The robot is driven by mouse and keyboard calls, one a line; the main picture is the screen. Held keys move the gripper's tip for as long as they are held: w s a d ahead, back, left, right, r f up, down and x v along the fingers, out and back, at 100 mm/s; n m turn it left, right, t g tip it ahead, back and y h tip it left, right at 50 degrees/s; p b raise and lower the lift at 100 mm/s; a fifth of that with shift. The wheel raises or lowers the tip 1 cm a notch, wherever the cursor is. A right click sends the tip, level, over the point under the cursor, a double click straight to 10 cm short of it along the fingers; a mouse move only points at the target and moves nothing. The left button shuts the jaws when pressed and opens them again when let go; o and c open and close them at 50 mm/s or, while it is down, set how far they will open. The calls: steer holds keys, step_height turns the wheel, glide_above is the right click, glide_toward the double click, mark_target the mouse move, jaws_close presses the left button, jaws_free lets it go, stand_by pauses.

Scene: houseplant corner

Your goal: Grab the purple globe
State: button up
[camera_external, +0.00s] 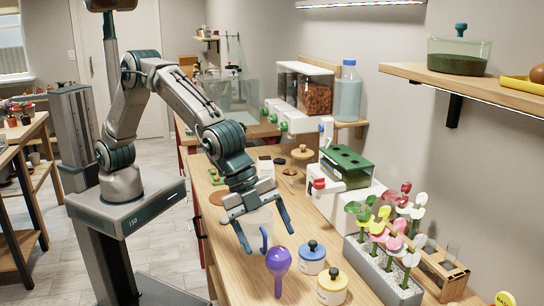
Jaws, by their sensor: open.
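The purple globe (279,259) is a glossy bulb with a narrow stem pointing down, near the front edge of the wooden bench. My gripper (265,242) is open above and behind it, its fingers pointing down. A translucent white cup (256,228) shows between and behind the fingers; I cannot tell if they touch it. The globe appears in front of the fingers and outside them.
A blue-lidded jar (312,259) and a yellow-lidded jar (332,287) stand right of the globe. A grey planter (378,268) of colourful flowers and a wooden rack (440,272) lie further right. A green-topped box (346,165) stands behind. A shelf (480,85) overhangs at upper right.

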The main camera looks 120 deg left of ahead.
mark_target(274, 250)
steer(key=x, duration=0.3)
steer(key=shift+w+f, duration=0.1)
steer(key=shift+f, duration=0.1)
steer(key=shift+a+p+x, duration=0.2)
steer(key=shift+p+x, duration=0.95)
steer(key=shift+x, duration=1.45)
steer(key=shift+f, duration=0.1)
steer(key=shift+c, duration=0.3)
steer(key=c, duration=1)
